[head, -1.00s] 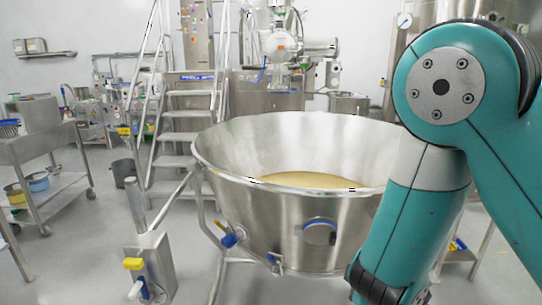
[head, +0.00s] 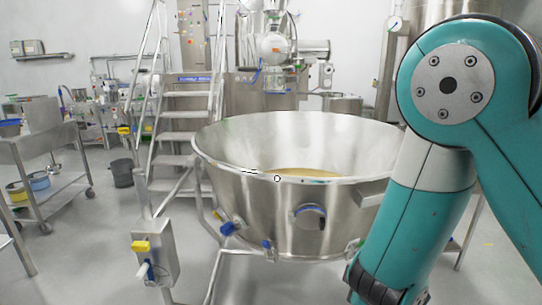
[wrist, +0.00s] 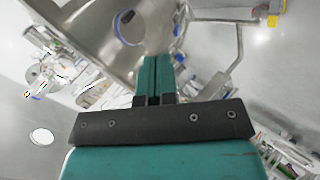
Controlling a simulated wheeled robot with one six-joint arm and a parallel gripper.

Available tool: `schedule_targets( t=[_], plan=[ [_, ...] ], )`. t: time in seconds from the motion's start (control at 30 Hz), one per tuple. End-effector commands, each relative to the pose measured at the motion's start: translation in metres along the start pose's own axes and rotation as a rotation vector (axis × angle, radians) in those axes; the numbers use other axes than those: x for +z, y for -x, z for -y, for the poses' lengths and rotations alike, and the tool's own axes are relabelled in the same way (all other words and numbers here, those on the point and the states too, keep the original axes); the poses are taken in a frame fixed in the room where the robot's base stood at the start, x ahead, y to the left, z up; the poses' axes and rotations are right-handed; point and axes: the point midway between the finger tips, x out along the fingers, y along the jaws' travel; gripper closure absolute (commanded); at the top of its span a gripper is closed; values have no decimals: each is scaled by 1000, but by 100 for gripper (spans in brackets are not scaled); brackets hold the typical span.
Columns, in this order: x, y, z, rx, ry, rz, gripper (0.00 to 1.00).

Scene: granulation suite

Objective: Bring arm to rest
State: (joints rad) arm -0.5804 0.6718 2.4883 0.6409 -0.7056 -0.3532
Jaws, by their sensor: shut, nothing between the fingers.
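My arm shows in teal on the right side of the head view, bent at a large joint, its lower link running down past the bottom edge. My gripper is out of the head view. In the wrist view my gripper (wrist: 157,78) shows its two teal fingers pressed together with nothing between them. The fingers point toward the steel bowl's side in that picture, and I cannot tell how far apart they are. The large steel bowl (head: 250,185) stands in front of me in the head view, with yellowish powder (head: 305,172) inside. My arm covers part of its right side.
A control post with a yellow part (head: 140,246) stands left of the bowl. Steel steps (head: 182,137) rise behind it. A steel cart (head: 45,145) with buckets is at the far left, near a grey bin (head: 122,172). Open floor (head: 85,240) lies between the cart and the post.

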Motion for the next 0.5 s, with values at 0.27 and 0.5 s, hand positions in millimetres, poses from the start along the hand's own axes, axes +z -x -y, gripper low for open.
schedule_targets(
  t=[0.27, 0.5],
  plan=[
    [-4, 9, -3, -38, -83, 28, 100],
    [0, 24, -9, -94, -206, 75, 100]
  ],
)
